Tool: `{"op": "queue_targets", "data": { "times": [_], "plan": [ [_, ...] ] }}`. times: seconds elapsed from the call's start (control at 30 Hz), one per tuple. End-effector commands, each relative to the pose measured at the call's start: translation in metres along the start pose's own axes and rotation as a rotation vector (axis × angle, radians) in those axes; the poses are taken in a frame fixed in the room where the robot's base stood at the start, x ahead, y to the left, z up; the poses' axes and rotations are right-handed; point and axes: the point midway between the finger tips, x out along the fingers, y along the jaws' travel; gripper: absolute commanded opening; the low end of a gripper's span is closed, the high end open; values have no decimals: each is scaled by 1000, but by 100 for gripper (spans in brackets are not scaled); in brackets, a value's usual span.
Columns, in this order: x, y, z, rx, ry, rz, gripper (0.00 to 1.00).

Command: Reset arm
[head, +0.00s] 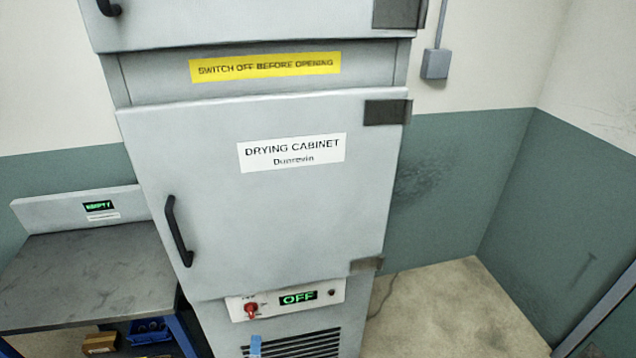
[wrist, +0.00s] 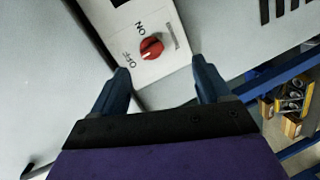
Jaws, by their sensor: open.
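My gripper (wrist: 162,82) is open and empty in the wrist view, its two dark blue fingers apart. Just beyond the fingertips is the red rotary switch (wrist: 151,47) on a white panel marked ON and OFF. In the head view the same red switch (head: 251,311) sits low on the drying cabinet (head: 270,220), beside a display (head: 298,298) reading OFF. The cabinet door is shut. A small blue piece at the bottom of the head view (head: 256,344) appears to be a fingertip of my gripper, just below the switch; the rest of it is out of frame.
A workbench (head: 90,265) with a display stands left of the cabinet, with a blue bin (head: 148,331) and a brown box (head: 99,343) below. The black door handle (head: 178,231) juts out. Floor (head: 440,310) right of the cabinet is clear.

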Motion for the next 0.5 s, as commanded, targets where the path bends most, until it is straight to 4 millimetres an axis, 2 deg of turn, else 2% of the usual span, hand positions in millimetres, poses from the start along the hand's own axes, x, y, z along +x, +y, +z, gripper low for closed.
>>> {"op": "queue_targets", "data": {
  "times": [0.03,0.2,0.37,0.5],
  "plan": [
    [9,12,-1,64,-30,-36,77],
    [26,39,0,253,-114,-177,77],
    [32,67,4,415,-189,-307,77],
    [30,98,6,548,-246,-411,77]
  ]
}}
